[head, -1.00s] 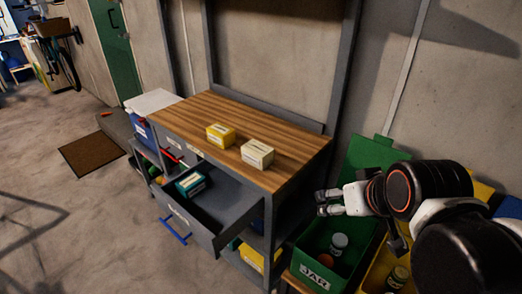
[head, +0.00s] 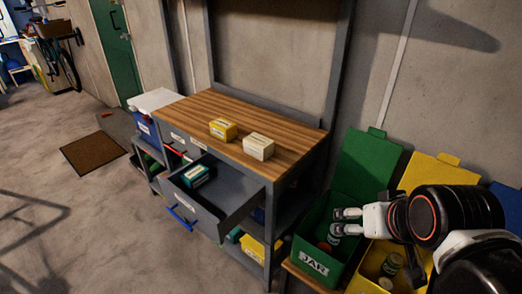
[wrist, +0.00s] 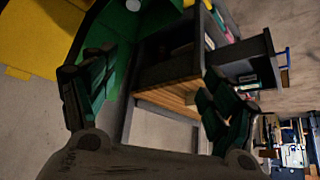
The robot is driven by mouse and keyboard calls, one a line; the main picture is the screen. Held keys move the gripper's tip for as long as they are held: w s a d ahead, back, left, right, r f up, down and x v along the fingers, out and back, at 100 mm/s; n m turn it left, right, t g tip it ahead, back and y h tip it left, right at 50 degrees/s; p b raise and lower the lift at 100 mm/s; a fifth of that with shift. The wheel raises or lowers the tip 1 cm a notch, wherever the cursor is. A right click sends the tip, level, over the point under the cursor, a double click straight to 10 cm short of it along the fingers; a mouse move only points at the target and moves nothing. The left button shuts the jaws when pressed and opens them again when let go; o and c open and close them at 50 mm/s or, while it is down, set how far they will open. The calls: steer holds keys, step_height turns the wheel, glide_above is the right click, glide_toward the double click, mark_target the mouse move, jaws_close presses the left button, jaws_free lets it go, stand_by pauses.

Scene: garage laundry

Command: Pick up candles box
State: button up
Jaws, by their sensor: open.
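Three small boxes could be the candles box; their labels are too small to read. A yellow box (head: 223,129) and a cream box (head: 258,146) sit side by side on the wooden top of the workbench (head: 180,105). A teal box with a pale label (head: 196,176) lies in the pulled-out grey drawer (head: 222,192). My gripper (head: 337,221) is open and empty, to the right of the workbench, over or near the green bin. In the wrist view its fingers (wrist: 155,100) are spread wide with the bench and drawer beyond them.
An open green bin marked JAR (head: 313,263) stands right of the bench, holding jars. An open yellow bin (head: 372,262) with jars is beside it. The bench's lower shelf holds a yellow container (head: 252,250). The floor left of the drawer is clear up to a brown mat (head: 93,152).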

steer(key=w+a+r+m+y+p, duration=0.1)
steer(key=w+a+r+m, duration=0.15)
steer(key=w, duration=0.25)
steer(key=w+a+r+m+y+p, duration=0.1)
steer(key=w+a+m, duration=0.1)
steer(key=w+m, duration=0.3)
steer(key=m+t+y+p, duration=0.1)
steer(key=m+y+p, duration=0.7)
steer(key=m, duration=1)
glide_above(260, 140)
steer(key=s+d+b, duration=0.1)
steer(key=s+d, duration=0.7)
steer(key=d, duration=0.1)
step_height(260, 140, down, 9)
steer(key=shift+y, duration=0.3)
steer(key=b+x, duration=0.1)
steer(key=x, duration=0.8)
steer(key=shift+w+d+f+b, duration=0.1)
steer(key=shift+w+d+b, duration=0.1)
steer(key=shift+b, duration=0.15)
steer(key=b+x, duration=0.1)
steer(key=x, duration=0.4)
steer(key=shift+w+d+f+b, duration=0.1)
steer(key=shift+f+b, duration=0.1)
steer(key=shift+b, duration=0.2)
steer(key=c, duration=1.2)
